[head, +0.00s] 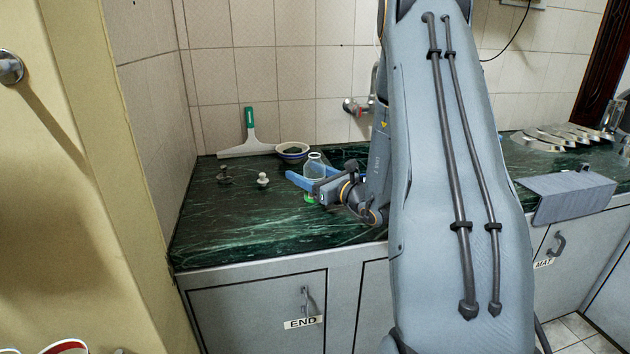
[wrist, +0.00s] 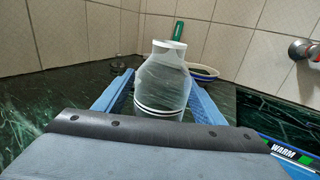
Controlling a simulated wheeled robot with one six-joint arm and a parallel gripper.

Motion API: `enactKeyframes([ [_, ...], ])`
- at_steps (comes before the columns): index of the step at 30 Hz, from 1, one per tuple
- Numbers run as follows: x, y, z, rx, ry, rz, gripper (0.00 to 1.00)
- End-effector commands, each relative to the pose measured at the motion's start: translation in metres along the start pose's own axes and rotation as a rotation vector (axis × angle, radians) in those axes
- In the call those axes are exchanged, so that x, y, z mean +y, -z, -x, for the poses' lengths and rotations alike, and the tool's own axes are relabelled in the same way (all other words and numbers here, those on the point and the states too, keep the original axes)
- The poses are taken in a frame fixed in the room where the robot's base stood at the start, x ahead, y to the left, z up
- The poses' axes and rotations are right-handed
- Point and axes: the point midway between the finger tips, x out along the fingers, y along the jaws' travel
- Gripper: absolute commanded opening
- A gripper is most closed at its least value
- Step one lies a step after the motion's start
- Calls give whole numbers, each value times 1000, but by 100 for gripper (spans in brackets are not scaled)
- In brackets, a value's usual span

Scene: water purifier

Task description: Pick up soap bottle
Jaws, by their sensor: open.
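A clear, see-through bottle with a pale rim, which I take as the soap bottle (head: 315,165), stands upright on the dark green marble counter. In the wrist view the bottle (wrist: 162,85) is between the two blue fingers, with two white bands low on it. My gripper (head: 303,177) is open around it, one finger on each side; it also shows in the wrist view (wrist: 160,95). I cannot tell whether either finger touches the bottle. Its base is hidden behind my gripper's dark front edge in the wrist view.
A bowl (head: 292,152) and a green-handled squeegee (head: 249,135) stand behind, near the tiled wall. Two small knob-like things (head: 263,180) (head: 224,175) are to the left. A tap (head: 357,106) is on the wall. The front left counter is clear.

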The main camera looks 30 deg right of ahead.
Motion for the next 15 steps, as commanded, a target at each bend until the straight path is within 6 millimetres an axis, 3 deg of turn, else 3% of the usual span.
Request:
enactKeyframes([
  [7, 0, 0, -1, 0, 1, -1, 64],
  [15, -1, 0, -1, 0, 2, -1, 18],
])
